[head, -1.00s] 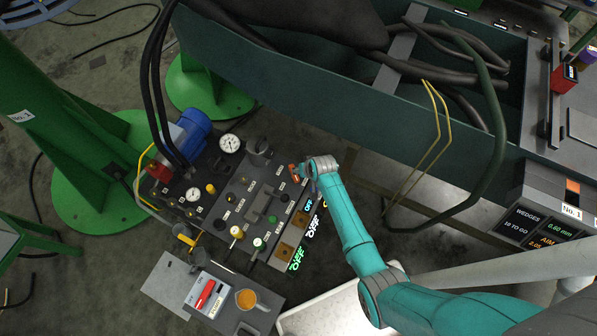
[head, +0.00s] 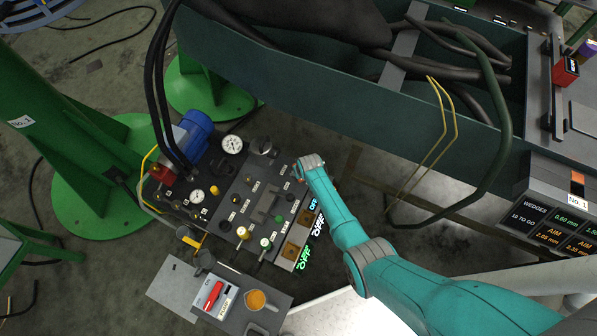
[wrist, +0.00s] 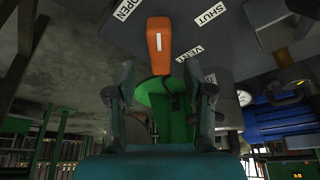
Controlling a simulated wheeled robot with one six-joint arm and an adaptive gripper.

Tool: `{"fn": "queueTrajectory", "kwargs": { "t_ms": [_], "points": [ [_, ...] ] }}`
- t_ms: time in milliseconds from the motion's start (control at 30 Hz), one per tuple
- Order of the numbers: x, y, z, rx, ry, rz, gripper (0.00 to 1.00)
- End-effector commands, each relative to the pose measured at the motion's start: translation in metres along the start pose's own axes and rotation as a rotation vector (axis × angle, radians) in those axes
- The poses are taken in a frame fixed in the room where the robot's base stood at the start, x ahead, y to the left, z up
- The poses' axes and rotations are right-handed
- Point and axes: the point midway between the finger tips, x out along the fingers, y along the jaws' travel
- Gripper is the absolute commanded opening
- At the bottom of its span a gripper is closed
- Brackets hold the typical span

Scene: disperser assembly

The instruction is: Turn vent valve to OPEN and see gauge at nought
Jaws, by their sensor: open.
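The vent valve's orange lever (wrist: 158,40) with a white mark shows at the top middle of the wrist view. The OPEN label (wrist: 125,9) is to its left; the SHUT label (wrist: 208,13) and VENT label (wrist: 190,52) are to its right. My gripper (wrist: 160,68) is open, one finger on each side below the lever, with nothing held; contact is not clear. In the head view my wrist covers the lever. A large white dial gauge (head: 232,144) and a smaller one (head: 197,196) sit on the panel; their readings are too small to tell.
The dark panel (head: 235,182) carries several knobs, valves and labels. A blue motor (head: 195,130) and black hoses stand behind it. A side tray holds a red-handled item (head: 213,295) and an orange-filled cup (head: 256,299). A large dark green trough (head: 330,105) is close behind my arm.

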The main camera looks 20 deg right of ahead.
Motion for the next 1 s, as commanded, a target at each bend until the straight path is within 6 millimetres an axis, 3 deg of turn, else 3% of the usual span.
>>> {"fn": "queueTrajectory", "kwargs": {
  "t_ms": [400,967,1000],
  "points": [
    [0.033,0.0,0.0,0.0,-0.001,0.0,0.52],
    [0.041,0.0,0.0,0.0,0.001,0.0,0.52],
    [0.041,0.0,0.0,0.0,0.001,0.0,0.45]
  ]
}}
